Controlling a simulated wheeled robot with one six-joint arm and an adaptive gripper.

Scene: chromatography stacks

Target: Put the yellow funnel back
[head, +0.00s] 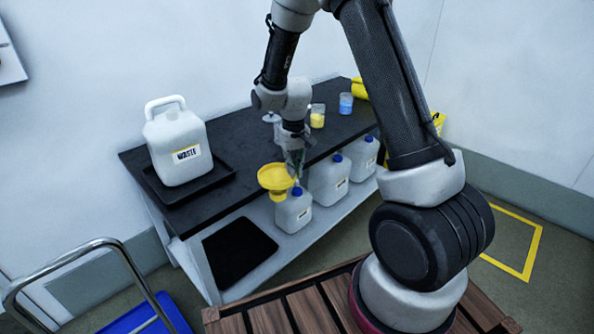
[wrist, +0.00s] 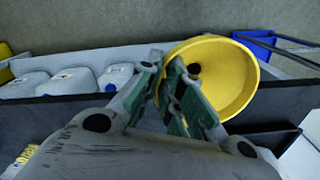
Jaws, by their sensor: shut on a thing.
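The yellow funnel (head: 274,178) is off the bench, held out at the front edge of the black top, its wide mouth facing up. In the wrist view the funnel (wrist: 225,75) fills the upper right, with its dark hole near the fingers. The exact contact is partly hidden by the fingers. No empty funnel holder can be made out.
A white waste jug (head: 180,145) stands in a black tray (head: 213,186) on the bench (head: 250,150). Several blue-capped jugs (head: 327,180) line the lower shelf beside a black mat (head: 238,252). Beakers of yellow (head: 317,117) and blue (head: 346,104) liquid stand at the back right.

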